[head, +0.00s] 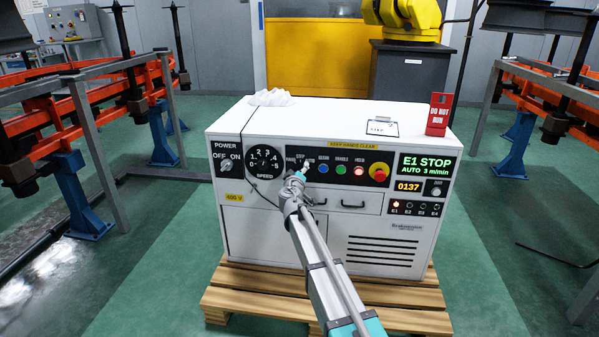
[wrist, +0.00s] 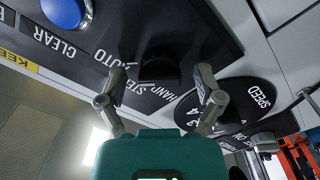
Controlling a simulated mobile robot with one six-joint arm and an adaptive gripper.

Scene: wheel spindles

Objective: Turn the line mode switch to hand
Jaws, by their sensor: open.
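The line mode switch (wrist: 160,68) is a dark knob on the black panel strip, with the labels HAND, STEP and AUTO around it. The wrist view shows these labels turned over, with HAND on the right and AUTO on the left. My gripper (wrist: 161,76) is open, one finger on each side of the knob, and I cannot tell whether either touches it. In the head view my gripper (head: 299,176) is at the panel and partly hides the switch. The knob's pointing direction is unclear. The display (head: 427,166) reads E1 STOP, AUTO, 3 m/min.
The white cabinet (head: 270,222) stands on a wooden pallet (head: 250,305). Left of the switch are the SPEED dial (head: 264,162) and POWER switch (head: 226,163). Right are a blue button (head: 323,168) and a red emergency knob (head: 379,172). Orange racks stand either side.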

